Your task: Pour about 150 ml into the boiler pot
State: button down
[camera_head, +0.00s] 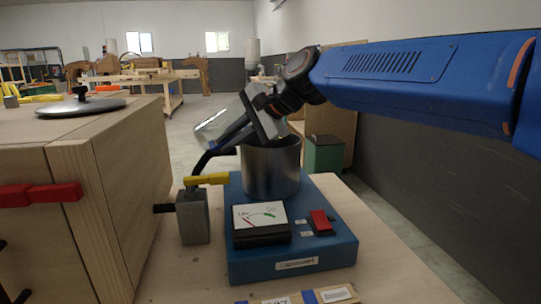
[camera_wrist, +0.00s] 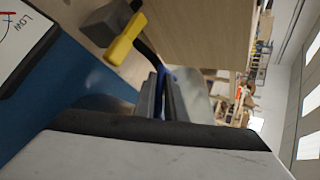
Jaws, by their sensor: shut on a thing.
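The boiler pot (camera_head: 270,168) is a grey metal cylinder standing upright on a blue base unit (camera_head: 300,262). My gripper (camera_head: 240,128) reaches in from the upper right, above the pot's left rim. It is shut on a clear, see-through jug (camera_head: 212,127), which is tilted and lies up and left of the pot. In the wrist view my gripper's fingers (camera_wrist: 165,97) are close together, with a pale part of the jug (camera_wrist: 195,97) beyond them. The liquid level and any stream cannot be made out. The inside of the pot is hidden.
The base unit carries a dial gauge (camera_head: 260,218) and a red switch (camera_head: 320,222). Left of it stands a grey block (camera_head: 193,218) with a yellow grip (camera_head: 207,179) and a black curved piece. A wooden cabinet (camera_head: 130,190) with a round lid (camera_head: 80,107) stands left.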

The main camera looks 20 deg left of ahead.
jog(key=shift+s+a+r, duration=0.1)
jog(key=shift+s+a, duration=0.05)
jog(key=shift+s, duration=0.05)
jog(key=shift+r+g+y, duration=0.3)
jog(key=shift+g, duration=0.1)
dwell(0.8)
jog(key=shift+f+y, duration=0.15)
jog(key=shift+y, duration=0.15)
dwell(0.3)
dwell(1.6)
